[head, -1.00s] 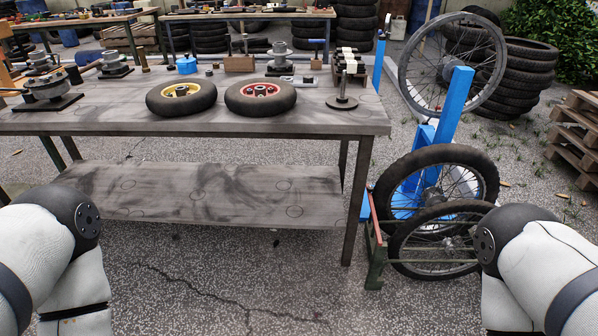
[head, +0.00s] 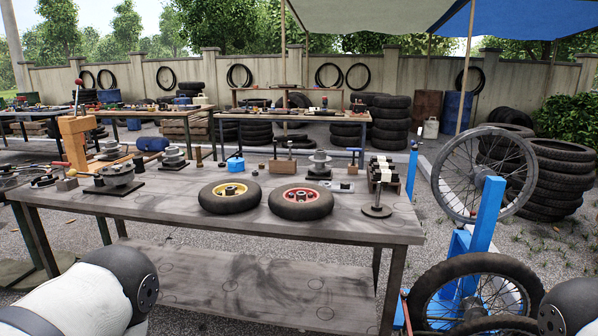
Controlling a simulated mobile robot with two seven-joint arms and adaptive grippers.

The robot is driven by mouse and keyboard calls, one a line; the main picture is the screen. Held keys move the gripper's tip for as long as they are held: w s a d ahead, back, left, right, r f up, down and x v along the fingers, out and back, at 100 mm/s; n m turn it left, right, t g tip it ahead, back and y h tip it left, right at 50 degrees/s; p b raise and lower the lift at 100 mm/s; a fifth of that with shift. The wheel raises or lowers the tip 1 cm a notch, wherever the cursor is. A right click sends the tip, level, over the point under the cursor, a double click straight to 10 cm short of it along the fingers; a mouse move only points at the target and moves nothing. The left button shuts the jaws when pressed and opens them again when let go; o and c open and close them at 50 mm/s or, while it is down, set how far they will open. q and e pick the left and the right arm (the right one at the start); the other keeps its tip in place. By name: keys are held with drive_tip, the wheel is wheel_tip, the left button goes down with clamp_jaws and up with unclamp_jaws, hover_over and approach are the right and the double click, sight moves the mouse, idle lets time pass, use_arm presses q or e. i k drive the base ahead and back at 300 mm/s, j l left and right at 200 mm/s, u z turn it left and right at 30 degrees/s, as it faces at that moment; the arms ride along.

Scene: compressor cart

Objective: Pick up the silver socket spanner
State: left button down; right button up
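I cannot make out the silver socket spanner with certainty in the head view. A small pale metallic piece (head: 342,186) lies on the grey workbench (head: 345,227), behind the red-hubbed wheel (head: 301,204); it is too small to identify. Other small tools and metal parts stand along the bench's back edge. Parts of my two arms show at the bottom left and bottom right corners. Both grippers are outside the picture.
A yellow-hubbed wheel (head: 230,197) lies beside the red-hubbed one. A round-based metal stand (head: 377,211) is near the bench's right end. A blue wheel stand (head: 485,217) with spoked wheels is to the right. The bench's front strip is clear.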

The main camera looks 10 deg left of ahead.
sight(62, 163)
drive_tip(key=u, duration=1.6)
